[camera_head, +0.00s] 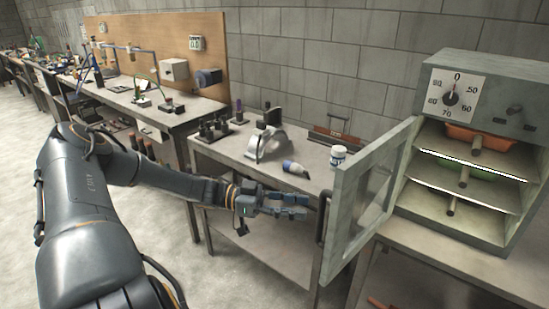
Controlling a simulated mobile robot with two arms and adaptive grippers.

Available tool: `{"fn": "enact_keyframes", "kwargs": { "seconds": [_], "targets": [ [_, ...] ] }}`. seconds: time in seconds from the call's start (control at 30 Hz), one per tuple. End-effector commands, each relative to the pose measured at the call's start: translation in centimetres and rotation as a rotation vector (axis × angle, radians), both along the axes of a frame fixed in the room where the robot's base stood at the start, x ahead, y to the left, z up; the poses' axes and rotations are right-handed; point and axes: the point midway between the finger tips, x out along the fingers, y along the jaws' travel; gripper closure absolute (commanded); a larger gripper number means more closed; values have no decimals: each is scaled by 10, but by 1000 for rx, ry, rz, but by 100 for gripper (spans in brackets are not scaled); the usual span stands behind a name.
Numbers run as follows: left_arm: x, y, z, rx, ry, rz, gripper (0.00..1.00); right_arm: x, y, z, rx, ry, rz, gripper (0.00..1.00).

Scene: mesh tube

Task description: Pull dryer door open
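The dryer (492,85) stands on a bench at the right, with a dial on its upper front. Its door (368,195) is swung wide open toward the left, showing shelves inside. The dark door handle (323,217) is on the door's left edge. My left gripper (300,207) is just left of the handle, its fingers pointing at it. The fingers look parted, with nothing seen between them. I cannot tell whether a fingertip touches the handle. My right gripper is not in view.
Shelves in the dryer hold an orange tray (485,138) and a green item (480,169). The middle table (232,150) carries a white bottle (338,156), a grey curved stand (268,143) and small tools. A long cluttered bench (190,110) runs back left. Floor is clear at lower left.

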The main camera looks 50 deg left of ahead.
Motion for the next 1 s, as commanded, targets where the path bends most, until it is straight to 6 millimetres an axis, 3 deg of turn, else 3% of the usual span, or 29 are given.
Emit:
{"fn": "enact_keyframes", "kwargs": {
  "seconds": [0.1, 0.33, 1.0],
  "targets": [
    [-16, 21, 0, 2, 2, 3, 62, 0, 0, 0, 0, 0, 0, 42],
    [-35, 44, 0, -1, -1, 2, 62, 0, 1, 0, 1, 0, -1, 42],
    [-39, 48, 0, -2, 0, 0, 62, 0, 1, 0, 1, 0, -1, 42]
  ]
}}
